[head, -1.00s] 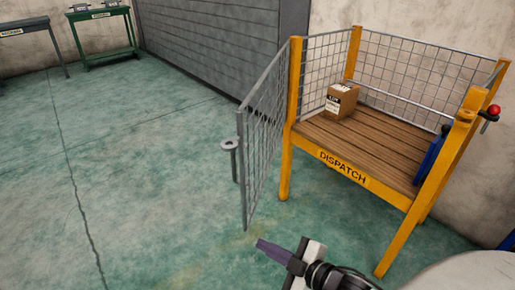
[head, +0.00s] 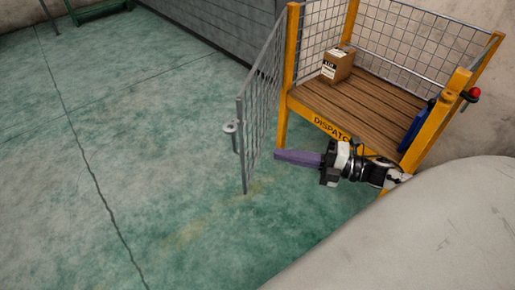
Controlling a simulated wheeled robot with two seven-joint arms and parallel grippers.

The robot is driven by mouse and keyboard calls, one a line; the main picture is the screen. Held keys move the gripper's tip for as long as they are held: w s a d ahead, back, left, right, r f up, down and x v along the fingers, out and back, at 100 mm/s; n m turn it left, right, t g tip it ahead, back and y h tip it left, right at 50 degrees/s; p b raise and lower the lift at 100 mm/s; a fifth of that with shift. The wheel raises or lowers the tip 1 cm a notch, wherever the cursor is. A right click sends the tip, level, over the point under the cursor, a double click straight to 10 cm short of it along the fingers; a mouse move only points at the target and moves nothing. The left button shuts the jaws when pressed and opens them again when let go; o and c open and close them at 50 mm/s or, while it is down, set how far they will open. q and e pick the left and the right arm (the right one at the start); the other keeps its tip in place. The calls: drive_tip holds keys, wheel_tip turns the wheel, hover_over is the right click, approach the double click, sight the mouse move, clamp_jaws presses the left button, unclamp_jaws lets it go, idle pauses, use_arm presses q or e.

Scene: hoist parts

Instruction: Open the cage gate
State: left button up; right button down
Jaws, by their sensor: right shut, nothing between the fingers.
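The grey mesh cage gate (head: 259,110) stands swung out from the left front post of the yellow cage (head: 292,65), leaving the cage front open. A round grey knob or handle (head: 231,128) sticks out from the gate's outer left side. My right gripper (head: 282,156) is shut and empty, pointing left, low in front of the cage. Its purple fingers are close to the gate's inner side; I cannot tell whether they touch it. My left gripper is not in view.
The cage has a plank floor (head: 365,105) with a cardboard box (head: 338,65) on it and a blue object (head: 415,128) by the right post. A red-knobbed latch (head: 473,94) is on that post. A grey wall panel stands behind. Green floor (head: 150,140) at left is clear.

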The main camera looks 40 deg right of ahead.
sight(244, 147)
drive_tip(key=x, duration=0.7)
drive_tip(key=shift+w+a, duration=0.25)
